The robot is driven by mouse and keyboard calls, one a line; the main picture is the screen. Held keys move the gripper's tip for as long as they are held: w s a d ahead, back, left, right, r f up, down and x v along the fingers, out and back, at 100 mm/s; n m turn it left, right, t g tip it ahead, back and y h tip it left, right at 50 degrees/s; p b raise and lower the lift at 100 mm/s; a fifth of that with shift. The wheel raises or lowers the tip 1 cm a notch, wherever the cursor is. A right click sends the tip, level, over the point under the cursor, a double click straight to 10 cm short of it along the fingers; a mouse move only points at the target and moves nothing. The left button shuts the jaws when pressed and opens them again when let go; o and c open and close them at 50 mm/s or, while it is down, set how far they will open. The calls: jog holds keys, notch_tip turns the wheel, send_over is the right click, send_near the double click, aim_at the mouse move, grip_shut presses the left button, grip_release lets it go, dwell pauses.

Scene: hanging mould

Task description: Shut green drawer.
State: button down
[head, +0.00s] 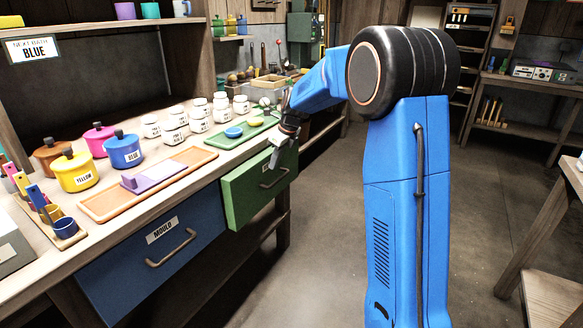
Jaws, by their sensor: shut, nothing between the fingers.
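The green drawer (243,200) is in the right part of the workbench front in the head view. It stands partly open, with its front panel out past the bench edge and past the blue drawer front beside it. Its dark bar handle (273,178) is on the front panel. My gripper (275,158) is at the upper edge of the green drawer's front, above the handle. It is shut and empty. I cannot tell whether it touches the drawer. The drawer's inside is hidden from this view.
A blue drawer (150,262) labelled MOULD is left of the green one. The bench top holds a wooden tray (110,205) with a purple block, a green tray (222,138), several white jars (198,115) and coloured pots (75,172). The floor (290,285) before the bench is clear.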

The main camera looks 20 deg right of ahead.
aim_at(265, 153)
jog(key=w+a, duration=0.2)
jog(key=w, duration=0.1)
jog(key=shift+w+a, duration=0.2)
jog(key=shift+a, duration=0.15)
jog(key=shift+w+a+r, duration=0.1)
jog(key=shift+w+r, duration=0.05)
jog(key=shift+w, duration=0.05)
jog(key=shift+w+r, duration=0.1)
